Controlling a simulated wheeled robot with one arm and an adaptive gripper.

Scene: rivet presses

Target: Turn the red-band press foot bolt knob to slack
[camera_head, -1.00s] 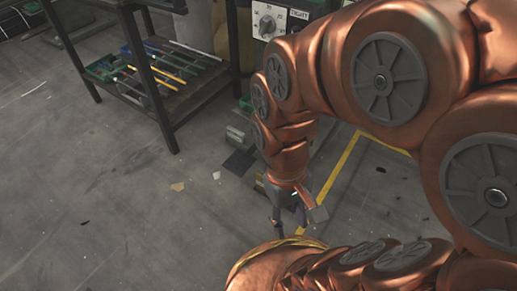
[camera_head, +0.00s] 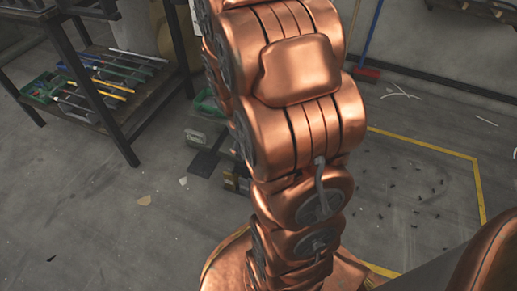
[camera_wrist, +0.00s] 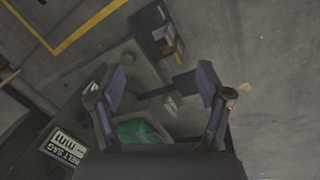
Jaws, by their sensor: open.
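My gripper (camera_wrist: 160,82) is open and empty in the wrist view, its two dark fingers spread apart over the floor and the grey base of a machine. In the head view my copper arm hides it. I can make out no red band and no foot bolt knob in either view. A grey-green machine foot (camera_head: 203,133) shows just left of my arm in the head view, with the rest hidden behind the arm. I cannot tell which press it belongs to.
A workbench (camera_head: 130,115) with tools on its lower shelf stands at left. The wrist view shows a "BELT SAG mm" plate (camera_wrist: 65,148), a green part (camera_wrist: 140,131) and a dark box with yellow (camera_wrist: 165,35). A yellow floor line (camera_head: 425,146) runs at right. Floor at lower left is mostly clear.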

